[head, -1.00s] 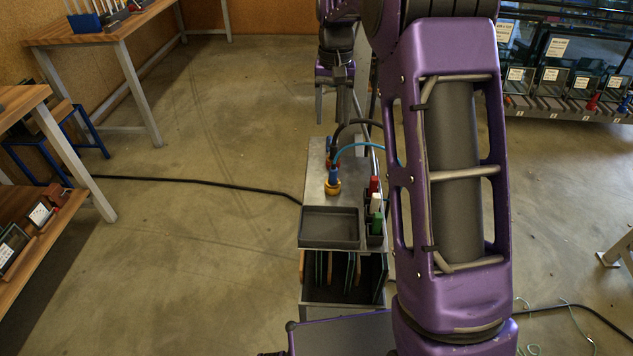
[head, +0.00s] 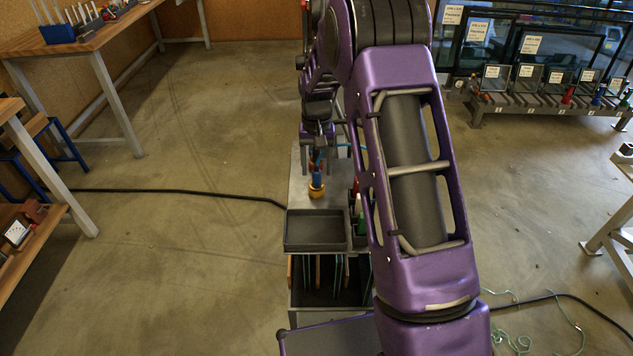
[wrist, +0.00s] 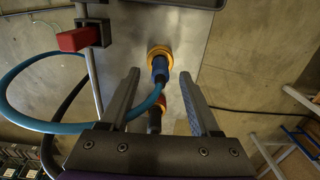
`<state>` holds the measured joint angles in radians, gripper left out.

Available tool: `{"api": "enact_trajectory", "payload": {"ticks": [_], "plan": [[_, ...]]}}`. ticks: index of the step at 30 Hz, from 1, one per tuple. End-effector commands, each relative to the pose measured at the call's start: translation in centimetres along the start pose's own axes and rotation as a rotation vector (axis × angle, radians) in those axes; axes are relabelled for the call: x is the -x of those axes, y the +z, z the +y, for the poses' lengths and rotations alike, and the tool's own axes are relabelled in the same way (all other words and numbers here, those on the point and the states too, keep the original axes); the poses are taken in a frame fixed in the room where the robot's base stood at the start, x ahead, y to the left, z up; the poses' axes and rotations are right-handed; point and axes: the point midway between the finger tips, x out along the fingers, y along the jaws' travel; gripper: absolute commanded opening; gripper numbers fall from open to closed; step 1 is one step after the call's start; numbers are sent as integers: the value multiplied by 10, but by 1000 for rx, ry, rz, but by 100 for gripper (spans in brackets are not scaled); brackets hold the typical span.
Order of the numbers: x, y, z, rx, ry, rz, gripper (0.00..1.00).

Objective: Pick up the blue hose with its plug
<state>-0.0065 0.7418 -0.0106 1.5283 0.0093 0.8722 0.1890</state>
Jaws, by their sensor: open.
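The blue plug (wrist: 160,68) sits in a yellow-orange ring (wrist: 158,51) on the grey cart top (wrist: 215,40). In the head view the plug (head: 316,180) stands upright in its ring. The blue hose (wrist: 145,106) leaves the plug, runs between my fingers and loops away to the left in the wrist view. My gripper (wrist: 160,98) is open, its fingers on either side of the hose, with the plug just beyond the fingertips. In the head view my gripper (head: 318,140) is above and behind the plug and hides most of the hose.
A red-handled item (wrist: 75,40) is at the cart's edge. A dark tray (head: 315,232) lies in front. Open floor is left of the cart.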

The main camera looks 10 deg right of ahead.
Motion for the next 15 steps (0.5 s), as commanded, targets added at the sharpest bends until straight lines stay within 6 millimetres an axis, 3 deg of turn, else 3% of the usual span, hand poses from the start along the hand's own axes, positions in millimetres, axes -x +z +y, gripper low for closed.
{"api": "enact_trajectory", "payload": {"ticks": [4, 12, 15], "plan": [[-17, 0, 0, 0, 0, 0, 63], [-20, 0, 0, 0, 0, 1, 63], [-20, 0, 0, 0, 0, 1, 47]]}}
